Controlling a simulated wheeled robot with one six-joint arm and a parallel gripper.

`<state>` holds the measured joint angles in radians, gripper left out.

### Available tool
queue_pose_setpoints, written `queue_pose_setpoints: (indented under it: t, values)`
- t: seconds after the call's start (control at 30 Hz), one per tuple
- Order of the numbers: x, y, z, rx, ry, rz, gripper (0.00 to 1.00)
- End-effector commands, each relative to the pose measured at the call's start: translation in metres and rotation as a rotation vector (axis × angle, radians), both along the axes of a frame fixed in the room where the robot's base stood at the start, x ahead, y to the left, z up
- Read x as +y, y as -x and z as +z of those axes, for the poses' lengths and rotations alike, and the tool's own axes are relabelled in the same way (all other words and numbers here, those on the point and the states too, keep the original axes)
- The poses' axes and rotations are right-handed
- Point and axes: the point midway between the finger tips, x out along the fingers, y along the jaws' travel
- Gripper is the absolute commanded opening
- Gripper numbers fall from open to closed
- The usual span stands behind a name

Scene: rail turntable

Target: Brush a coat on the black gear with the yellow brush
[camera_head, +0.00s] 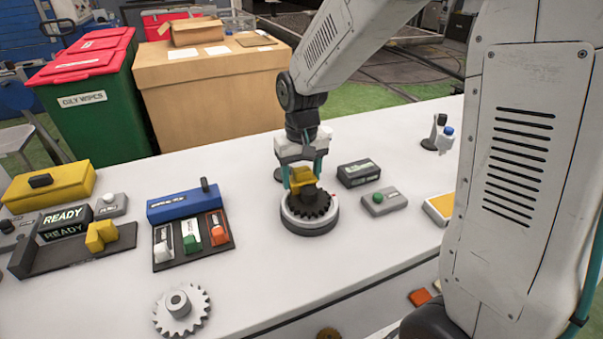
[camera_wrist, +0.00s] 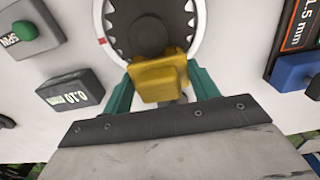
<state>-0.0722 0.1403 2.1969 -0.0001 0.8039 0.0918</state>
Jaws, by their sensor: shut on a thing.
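The black gear (camera_head: 310,204) lies on a round turntable (camera_head: 309,228) with a light rim, near the middle of the white table. My gripper (camera_head: 302,181) is above it, pointing down, and is shut on the yellow brush (camera_head: 301,174). In the wrist view the yellow brush (camera_wrist: 158,78) sits between the teal fingers of my gripper (camera_wrist: 160,85), over the near part of the black gear (camera_wrist: 118,42). The bristles are hidden, so I cannot tell whether they touch the gear.
A grey box with a green SPIN button (camera_head: 378,197) and a dark display box (camera_head: 359,172) stand right of the turntable. Left are a black tray with coloured pieces (camera_head: 165,265), a blue box (camera_head: 182,204), a READY sign (camera_head: 64,222) and a grey gear (camera_head: 181,311). The front middle is clear.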

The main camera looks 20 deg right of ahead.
Motion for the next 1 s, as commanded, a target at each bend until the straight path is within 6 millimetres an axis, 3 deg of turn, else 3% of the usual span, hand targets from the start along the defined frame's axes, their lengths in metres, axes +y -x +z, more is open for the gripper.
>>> queue_pose_setpoints:
  t: [1.0]
  values:
    - [-0.0001, -0.0075, 0.0000, 0.000, 0.000, 0.000, 0.41]
